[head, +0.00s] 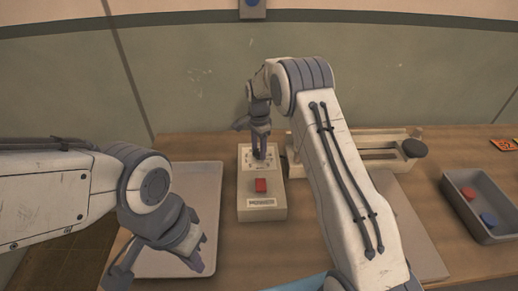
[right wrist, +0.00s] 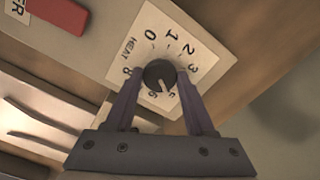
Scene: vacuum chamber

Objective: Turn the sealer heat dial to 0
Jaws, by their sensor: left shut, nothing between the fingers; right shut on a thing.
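The heat dial is a dark round knob (right wrist: 159,75) on a white numbered plate (right wrist: 145,52) marked HEAT, seen in the right wrist view. Its white pointer mark faces the bottom of the picture, around the 5 and 6; the exact number is hard to read. The 0 lies above the knob. My right gripper (right wrist: 160,98) is shut on the knob, one finger on each side. In the head view my right gripper (head: 260,154) points down onto the beige control box (head: 262,211) and hides the knob. My left gripper (head: 116,276) is shut and empty at the lower left.
A red button (head: 261,186) sits on the box's front part. A pale tray (head: 206,180) lies left of the box. The sealer (head: 390,148) stands behind my right arm. A grey bin (head: 489,233) with red and blue pieces is at the right.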

